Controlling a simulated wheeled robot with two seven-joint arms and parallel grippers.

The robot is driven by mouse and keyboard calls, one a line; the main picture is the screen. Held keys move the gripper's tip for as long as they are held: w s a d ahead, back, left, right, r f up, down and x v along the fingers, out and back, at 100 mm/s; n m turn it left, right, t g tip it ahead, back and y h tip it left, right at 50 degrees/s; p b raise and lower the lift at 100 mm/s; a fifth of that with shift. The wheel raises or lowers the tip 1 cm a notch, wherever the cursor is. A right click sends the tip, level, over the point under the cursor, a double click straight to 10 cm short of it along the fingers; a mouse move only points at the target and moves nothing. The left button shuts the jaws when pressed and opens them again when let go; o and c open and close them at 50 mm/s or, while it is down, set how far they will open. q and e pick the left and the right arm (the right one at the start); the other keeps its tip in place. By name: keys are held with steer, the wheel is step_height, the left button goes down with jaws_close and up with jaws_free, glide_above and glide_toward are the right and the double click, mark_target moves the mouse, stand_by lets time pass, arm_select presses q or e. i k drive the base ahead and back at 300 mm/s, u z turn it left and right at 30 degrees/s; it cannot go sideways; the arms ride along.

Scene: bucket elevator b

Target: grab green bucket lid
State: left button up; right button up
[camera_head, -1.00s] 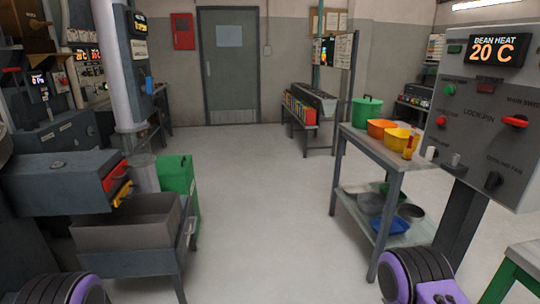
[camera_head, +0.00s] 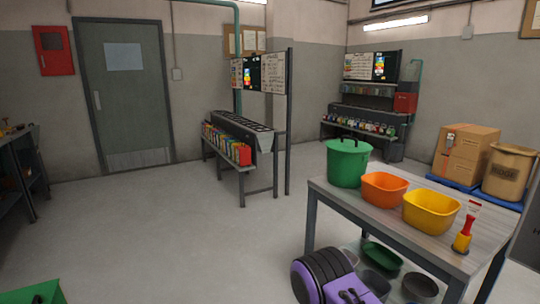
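A green bucket (camera_head: 347,170) stands upright on the far left end of the grey table. Nothing touches the lid. Neither of my grippers is in view. Only a purple and black part of my arm shows at the bottom, in front of the table and short of the bucket.
An orange tub (camera_head: 384,190), a yellow tub (camera_head: 431,210) and a red-and-yellow tool (camera_head: 464,235) stand right of the bucket on the table (camera_head: 400,224). Several bowls lie on the lower shelf. The floor (camera_head: 190,225) left of the table is open.

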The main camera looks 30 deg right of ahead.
mark_target(352, 145)
steer(key=i, duration=2.55)
steer(key=z, duration=3.2)
